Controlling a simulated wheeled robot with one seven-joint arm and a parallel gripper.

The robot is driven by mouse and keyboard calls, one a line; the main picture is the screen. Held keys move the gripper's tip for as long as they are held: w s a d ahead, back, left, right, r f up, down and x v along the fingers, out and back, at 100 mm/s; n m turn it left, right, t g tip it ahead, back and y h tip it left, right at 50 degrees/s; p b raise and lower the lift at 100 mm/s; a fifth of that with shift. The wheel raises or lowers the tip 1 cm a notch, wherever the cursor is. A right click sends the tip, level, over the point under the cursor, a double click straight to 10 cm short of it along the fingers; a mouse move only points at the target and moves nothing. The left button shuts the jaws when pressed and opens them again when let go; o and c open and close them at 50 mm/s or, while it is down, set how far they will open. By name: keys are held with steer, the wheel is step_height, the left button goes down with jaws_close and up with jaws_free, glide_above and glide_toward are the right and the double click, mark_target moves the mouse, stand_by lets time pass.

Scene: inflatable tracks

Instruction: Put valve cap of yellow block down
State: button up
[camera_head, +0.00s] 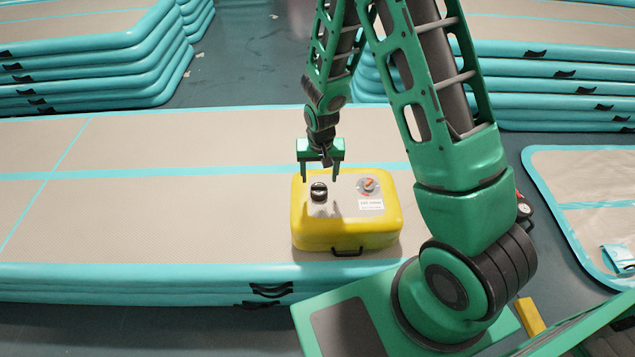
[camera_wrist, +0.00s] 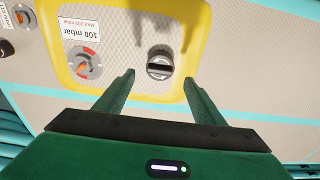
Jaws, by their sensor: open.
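The yellow block (camera_head: 345,237) lies on the beige and turquoise inflatable track. Its valve cap (camera_head: 319,190) is dark and stands on a round grey valve on the left of the block's top. In the wrist view, the valve cap (camera_wrist: 159,67) appears as a dark bar across the round valve. My gripper (camera_head: 320,175) is open and empty, pointing down above the block near the cap. In the wrist view, the two green fingers (camera_wrist: 159,80) are spread apart, with the cap between and just beyond their tips.
An orange-red dial (camera_head: 369,185) and a white label (camera_head: 370,204) sit on the block's top right. The track (camera_head: 150,225) is clear to the left. Stacked tracks (camera_head: 90,55) stand behind. Another mat (camera_head: 585,180) lies at the right. My arm covers part of the right side.

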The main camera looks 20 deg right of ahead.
steer(key=shift+s+a+r, duration=0.1)
steer(key=shift+s+r, duration=0.05)
steer(key=shift+r, duration=1.2)
steer(key=shift+s+r, duration=0.15)
steer(key=shift+r, duration=1.15)
steer(key=s+d+r+m, duration=0.2)
steer(key=s+d+r, duration=1)
steer(key=d+r, duration=0.4)
steer(key=s+r, duration=0.4)
steer(key=s, duration=0.5)
steer(key=s+d+r+g, duration=0.1)
steer(key=s+r, duration=0.3)
steer(key=s, duration=0.5)
steer(key=shift+d+r+m+y, duration=0.2)
steer(key=shift+r+m+y, duration=0.1)
steer(key=shift+m, duration=0.1)
steer(key=shift+s, duration=0.1)
